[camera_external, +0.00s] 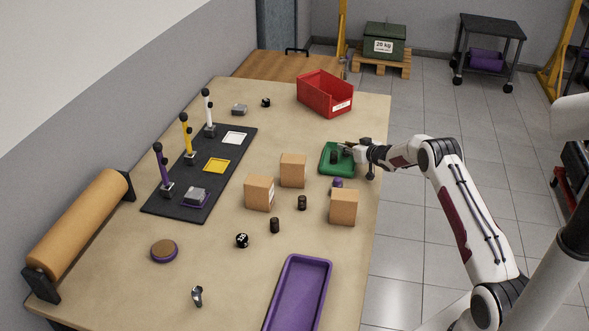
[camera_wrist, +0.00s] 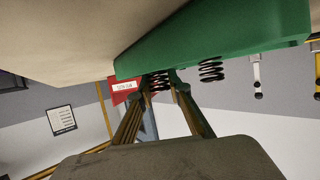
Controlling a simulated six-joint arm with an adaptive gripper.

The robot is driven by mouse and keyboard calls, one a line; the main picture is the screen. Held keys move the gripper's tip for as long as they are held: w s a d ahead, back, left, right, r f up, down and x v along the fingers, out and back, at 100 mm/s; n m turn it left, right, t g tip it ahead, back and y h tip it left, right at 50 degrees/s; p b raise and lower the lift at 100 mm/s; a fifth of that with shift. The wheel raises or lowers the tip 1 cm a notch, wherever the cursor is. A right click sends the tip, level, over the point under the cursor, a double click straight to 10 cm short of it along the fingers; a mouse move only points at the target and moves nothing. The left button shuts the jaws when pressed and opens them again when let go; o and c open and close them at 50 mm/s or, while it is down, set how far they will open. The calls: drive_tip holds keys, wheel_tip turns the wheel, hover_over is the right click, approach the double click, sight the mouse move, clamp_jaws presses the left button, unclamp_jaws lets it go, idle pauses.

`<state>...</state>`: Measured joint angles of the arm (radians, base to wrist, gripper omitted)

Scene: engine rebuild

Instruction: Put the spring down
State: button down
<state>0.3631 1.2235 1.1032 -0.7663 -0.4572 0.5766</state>
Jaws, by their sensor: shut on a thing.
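My gripper (camera_external: 346,148) is at the green tray (camera_external: 327,171) on the right side of the table. In the wrist view, my gripper (camera_wrist: 158,86) is shut on a dark coil spring (camera_wrist: 158,82). The green tray (camera_wrist: 200,40) fills the top of that upside-down view, close to the held spring. A second dark spring (camera_wrist: 210,70) shows beside the held one, apart from the fingers. In the external view a dark shape sits at the fingertips over the tray; whether the held spring touches the tray floor cannot be told.
A red bin (camera_external: 322,95) stands behind the green tray. Cardboard boxes (camera_external: 293,170) and small dark cylinders (camera_external: 302,203) stand in front of it. A purple tray (camera_external: 300,290) lies at the front. A black mat (camera_external: 222,185) with coloured stands is on the left.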

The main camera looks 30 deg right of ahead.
drive_tip(key=c, duration=1.9)
unclamp_jaws()
drive_tip(key=shift+f, duration=0.1)
drive_tip(key=shift+s+r, duration=0.3)
drive_tip(key=shift+v, duration=5.65)
drive_tip(key=shift+a, duration=0.1)
